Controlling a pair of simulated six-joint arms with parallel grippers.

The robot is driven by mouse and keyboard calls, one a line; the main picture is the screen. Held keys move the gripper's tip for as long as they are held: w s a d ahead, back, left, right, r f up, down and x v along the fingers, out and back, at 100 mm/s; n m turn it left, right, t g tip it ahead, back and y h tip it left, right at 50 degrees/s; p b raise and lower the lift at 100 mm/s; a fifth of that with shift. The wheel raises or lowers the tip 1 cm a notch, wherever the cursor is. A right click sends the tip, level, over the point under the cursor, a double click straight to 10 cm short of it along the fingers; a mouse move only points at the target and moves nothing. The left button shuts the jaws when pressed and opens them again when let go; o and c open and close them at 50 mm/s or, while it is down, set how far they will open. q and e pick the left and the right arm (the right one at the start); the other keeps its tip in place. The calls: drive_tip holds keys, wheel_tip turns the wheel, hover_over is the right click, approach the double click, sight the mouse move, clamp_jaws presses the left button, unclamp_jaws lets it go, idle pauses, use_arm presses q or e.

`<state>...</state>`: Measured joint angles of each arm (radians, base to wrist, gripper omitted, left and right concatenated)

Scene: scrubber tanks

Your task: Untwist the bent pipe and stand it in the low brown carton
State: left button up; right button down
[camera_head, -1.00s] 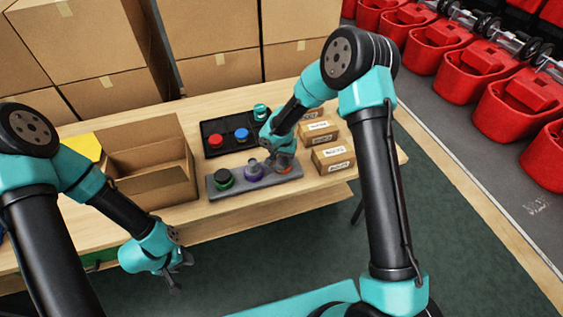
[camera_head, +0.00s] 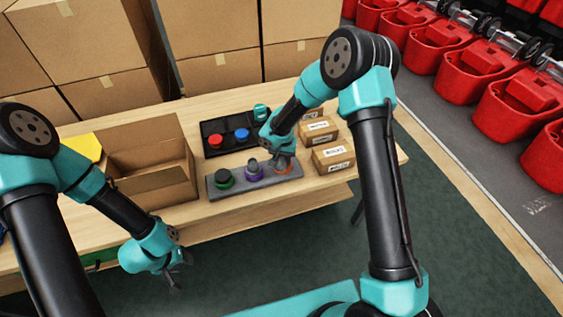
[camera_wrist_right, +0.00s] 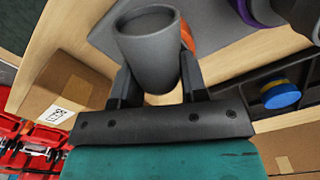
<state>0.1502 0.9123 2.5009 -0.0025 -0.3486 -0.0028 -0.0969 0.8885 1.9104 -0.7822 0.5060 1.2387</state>
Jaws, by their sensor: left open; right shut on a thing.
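My right gripper (camera_head: 283,158) is shut on a grey pipe (camera_wrist_right: 148,55), whose open round end faces the camera in the right wrist view. The pipe is over the orange fitting (camera_head: 283,168) at the right end of the grey base (camera_head: 240,182); the orange also shows behind it in the wrist view (camera_wrist_right: 187,38). I cannot tell whether its threads are still engaged. The low brown carton (camera_head: 160,190) stands open at the left of the table. My left gripper (camera_head: 178,278) is open and empty, in front of the table edge.
Green (camera_head: 223,178) and purple (camera_head: 252,170) fittings sit on the same base. Small labelled boxes (camera_head: 333,155) stand close right of my right gripper. Tall cartons (camera_head: 215,40) block the back.

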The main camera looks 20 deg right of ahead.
drive_tip(key=shift+s+f, duration=0.2)
drive_tip(key=shift+f, duration=0.1)
drive_tip(key=shift+n, duration=0.7)
drive_tip(key=shift+n, duration=0.8)
drive_tip(key=shift+n, duration=0.6)
drive_tip(key=shift+w+r, duration=0.15)
drive_tip(key=shift+r, duration=0.85)
drive_tip(key=shift+r, duration=0.25)
